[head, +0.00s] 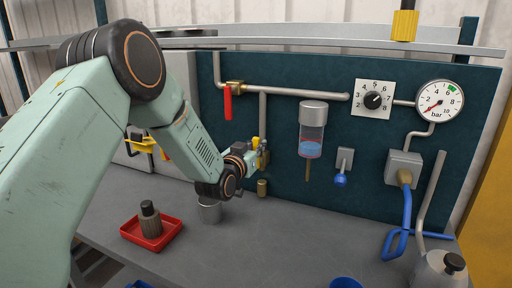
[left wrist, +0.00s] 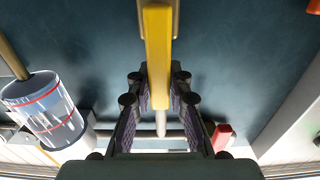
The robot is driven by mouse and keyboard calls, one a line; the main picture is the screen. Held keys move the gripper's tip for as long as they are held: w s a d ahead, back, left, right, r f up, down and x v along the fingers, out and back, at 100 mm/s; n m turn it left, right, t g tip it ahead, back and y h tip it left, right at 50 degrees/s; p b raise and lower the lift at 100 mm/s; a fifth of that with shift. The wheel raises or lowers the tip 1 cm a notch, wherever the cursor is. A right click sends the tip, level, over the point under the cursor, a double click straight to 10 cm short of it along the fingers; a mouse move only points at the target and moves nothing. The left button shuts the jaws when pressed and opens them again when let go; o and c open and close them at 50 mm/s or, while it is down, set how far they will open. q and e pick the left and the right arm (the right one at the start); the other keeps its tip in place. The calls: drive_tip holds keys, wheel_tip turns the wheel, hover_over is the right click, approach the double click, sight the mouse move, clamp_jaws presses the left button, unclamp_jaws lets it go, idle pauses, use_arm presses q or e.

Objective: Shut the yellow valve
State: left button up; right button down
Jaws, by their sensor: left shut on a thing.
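The yellow valve's lever (left wrist: 157,55) runs upright in the left wrist view, between my left gripper's two fingers (left wrist: 158,100). In that view it lies roughly in line with the grey pipe (left wrist: 161,124) behind it. In the head view a small part of the yellow valve (head: 255,142) shows at the tip of my left gripper (head: 262,152), below the vertical pipe. My left gripper is shut on the lever. The fingers hide much of the valve in the head view, so its exact angle there cannot be told. My right gripper is not in view.
A red-handled valve (head: 228,103) sits just above left. A filter bowl (head: 312,130) hangs to the right, near a dial (head: 373,100) and a gauge (head: 439,100).

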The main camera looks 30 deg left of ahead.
use_arm(q)
drive_tip(key=shift+d+r, duration=0.15)
drive_tip(key=shift+d, duration=0.1)
clamp_jaws()
drive_tip(key=shift+s+a, duration=0.1)
drive_tip(key=shift+a, duration=0.3)
drive_tip(key=shift+d, duration=0.25)
drive_tip(key=shift+a, duration=0.1)
